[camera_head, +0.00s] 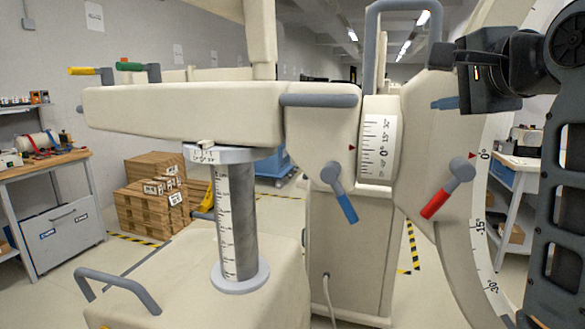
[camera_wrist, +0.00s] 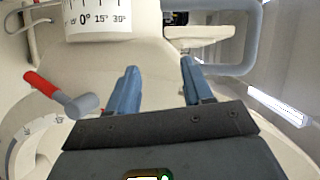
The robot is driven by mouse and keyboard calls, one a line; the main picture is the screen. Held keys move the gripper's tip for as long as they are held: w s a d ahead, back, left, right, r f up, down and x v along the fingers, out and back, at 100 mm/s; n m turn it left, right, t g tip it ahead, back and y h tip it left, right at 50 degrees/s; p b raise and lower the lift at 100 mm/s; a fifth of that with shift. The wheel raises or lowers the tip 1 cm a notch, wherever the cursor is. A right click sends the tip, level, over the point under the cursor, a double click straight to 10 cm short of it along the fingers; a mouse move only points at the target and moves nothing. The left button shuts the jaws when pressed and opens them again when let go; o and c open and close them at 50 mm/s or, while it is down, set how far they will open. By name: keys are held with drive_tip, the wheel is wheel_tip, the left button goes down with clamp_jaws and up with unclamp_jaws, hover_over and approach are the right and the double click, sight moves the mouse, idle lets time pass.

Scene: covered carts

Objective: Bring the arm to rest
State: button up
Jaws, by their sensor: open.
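My gripper (camera_wrist: 158,66) is open, its two blue fingers apart with nothing between them in the wrist view. In the head view my dark gripper body and wrist reach in from the upper right, in front of the cream machine (camera_head: 340,230). The gripper is near the machine's upper right part, above the red-handled lever (camera_head: 448,189). This lever also shows left of the fingers in the wrist view (camera_wrist: 60,95). Whether the fingers touch the machine cannot be told.
The machine has a blue-handled lever (camera_head: 340,192), a scale drum (camera_head: 378,145), a grey loop handle (camera_head: 370,50) and a curved scale (camera_head: 480,235) close to my arm.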

drive_tip(key=f, duration=0.6)
drive_tip(key=s+f+n, duration=0.1)
drive_tip(key=f, duration=0.5)
drive_tip(key=s+f+n, duration=0.1)
drive_tip(key=f, duration=0.5)
drive_tip(key=shift+s+a, duration=0.25)
drive_tip(key=s+f+n+h, duration=0.1)
drive_tip(key=s+f+n, duration=0.1)
drive_tip(key=s+f, duration=0.5)
drive_tip(key=s+f+n, duration=0.2)
drive_tip(key=s+f, duration=0.2)
drive_tip(key=f, duration=0.5)
drive_tip(key=s+f+n+g, duration=0.1)
drive_tip(key=s+f+n, duration=0.5)
drive_tip(key=s, duration=1.1)
drive_tip(key=s+n, duration=0.3)
drive_tip(key=s, duration=1.5)
drive_tip(key=shift+s+a+h, duration=0.25)
drive_tip(key=shift+a+h, duration=0.05)
drive_tip(key=shift+r, duration=0.1)
